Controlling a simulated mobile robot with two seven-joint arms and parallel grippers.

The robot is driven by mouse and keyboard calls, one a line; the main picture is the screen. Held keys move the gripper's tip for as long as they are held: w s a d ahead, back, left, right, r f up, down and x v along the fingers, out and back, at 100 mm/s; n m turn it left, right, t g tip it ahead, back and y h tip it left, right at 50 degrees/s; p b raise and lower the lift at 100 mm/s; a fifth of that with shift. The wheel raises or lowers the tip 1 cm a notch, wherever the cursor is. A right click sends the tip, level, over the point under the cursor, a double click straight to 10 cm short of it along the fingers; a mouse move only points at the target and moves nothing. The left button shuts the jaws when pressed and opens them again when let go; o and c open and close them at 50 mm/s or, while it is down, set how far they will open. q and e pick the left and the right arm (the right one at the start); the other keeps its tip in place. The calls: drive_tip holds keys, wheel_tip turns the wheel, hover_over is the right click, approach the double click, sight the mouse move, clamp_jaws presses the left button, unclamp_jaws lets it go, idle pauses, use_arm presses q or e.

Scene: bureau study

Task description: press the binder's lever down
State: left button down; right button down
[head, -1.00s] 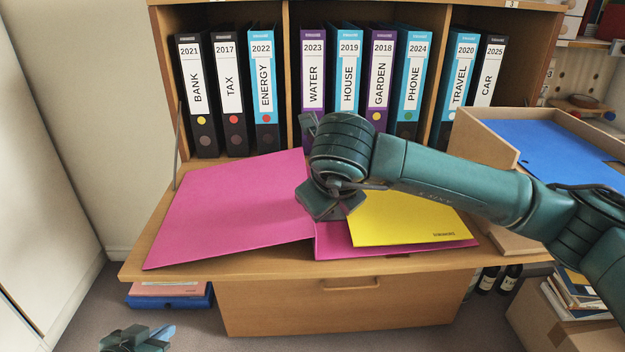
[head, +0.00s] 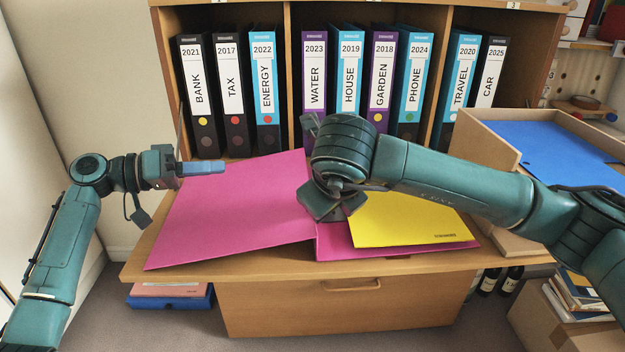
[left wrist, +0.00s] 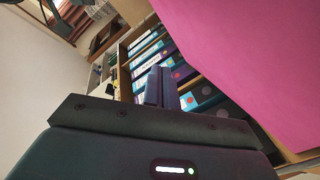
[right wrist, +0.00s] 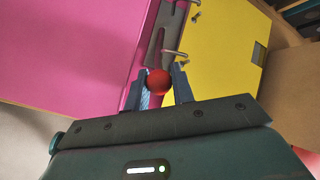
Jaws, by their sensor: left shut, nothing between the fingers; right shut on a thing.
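The pink binder (head: 235,210) lies open on the desk flap, with its left cover tilted up towards the middle. A yellow sheet (head: 410,220) lies on its right side. In the right wrist view, the lever's round red knob (right wrist: 158,82) is between the fingers of my right gripper (right wrist: 160,88), which is shut on it. Grey metal mechanism parts (right wrist: 160,48) show just beyond the knob. In the head view my right arm hides the knob and fingers. My left gripper (head: 208,167) is shut and empty, above the cover's left part; its closed fingers show in the left wrist view (left wrist: 157,85).
Several labelled binders (head: 347,85) stand upright in the shelf behind the flap. A wooden tray (head: 490,140) with a blue sheet stands at the right. A drawer (head: 340,305) is below the flap. The flap's front left corner (head: 135,265) is bare.

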use_arm(q)
drive_tip(key=s+d+r+m+g, duration=0.1)
drive_tip(key=d, duration=0.5)
drive_tip(key=s+d+r+m+g+h, duration=0.1)
drive_tip(key=d+g, duration=0.1)
drive_tip(key=d, duration=0.3)
drive_tip(key=s+d+r+m+g, duration=0.1)
drive_tip(key=d+m, duration=0.1)
drive_tip(key=d, duration=0.4)
drive_tip(key=shift+s+d+r+g, duration=0.3)
drive_tip(key=shift+d, duration=0.05)
drive_tip(key=shift+s+d+f, duration=0.15)
drive_tip(key=shift+s+f, duration=0.6)
drive_tip(key=shift+f, duration=0.35)
drive_tip(key=shift+s+d+f, duration=0.15)
drive_tip(key=shift+s+f, duration=0.25)
drive_tip(key=shift+f, duration=0.1)
drive_tip(key=shift+f, duration=0.1)
